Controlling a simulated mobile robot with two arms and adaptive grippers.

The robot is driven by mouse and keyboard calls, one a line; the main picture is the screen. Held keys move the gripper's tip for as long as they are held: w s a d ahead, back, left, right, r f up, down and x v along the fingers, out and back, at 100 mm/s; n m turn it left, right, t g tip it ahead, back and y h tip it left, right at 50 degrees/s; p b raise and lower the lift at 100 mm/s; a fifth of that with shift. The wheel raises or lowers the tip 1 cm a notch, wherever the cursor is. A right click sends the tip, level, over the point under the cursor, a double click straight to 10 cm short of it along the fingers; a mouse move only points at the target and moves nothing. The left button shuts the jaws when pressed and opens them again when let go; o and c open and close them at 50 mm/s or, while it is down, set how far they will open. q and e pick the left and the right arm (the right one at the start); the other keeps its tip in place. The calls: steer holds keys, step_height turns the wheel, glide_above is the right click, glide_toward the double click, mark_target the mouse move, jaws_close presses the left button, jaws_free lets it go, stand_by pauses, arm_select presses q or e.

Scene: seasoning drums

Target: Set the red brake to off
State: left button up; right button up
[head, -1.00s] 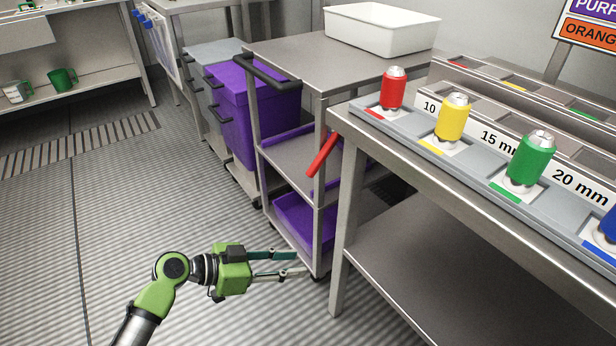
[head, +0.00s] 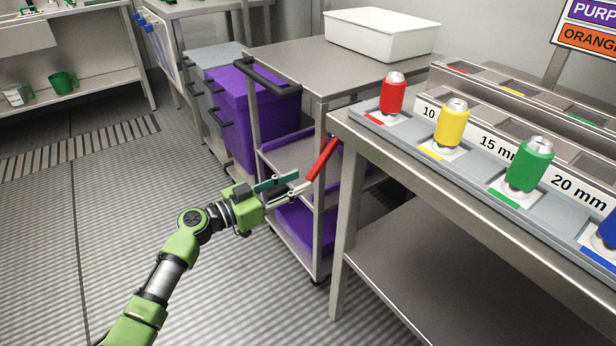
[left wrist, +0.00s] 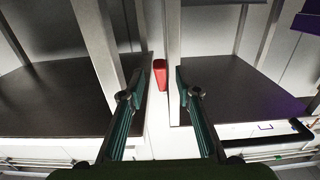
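The red brake (head: 322,158) is a slanted red lever on the near corner post of the grey cart, low between the cart and the steel table. My left gripper (head: 287,185) is just left of its lower end, fingers apart and pointing towards it. In the left wrist view the red brake (left wrist: 160,74) shows end-on between the two open fingers (left wrist: 160,95), beyond their tips, with nothing held. My right gripper is in neither view.
The grey cart (head: 290,60) carries a white bin (head: 380,34) on top and purple trays below. The steel table (head: 440,190) on the right holds red, yellow and green cans in a rack. A purple bin (head: 262,105) stands behind the cart's handle. The floor at left is clear.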

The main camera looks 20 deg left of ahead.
mark_target(307, 178)
arm_select(q)
steer(key=shift+x, duration=2.1)
jaws_close()
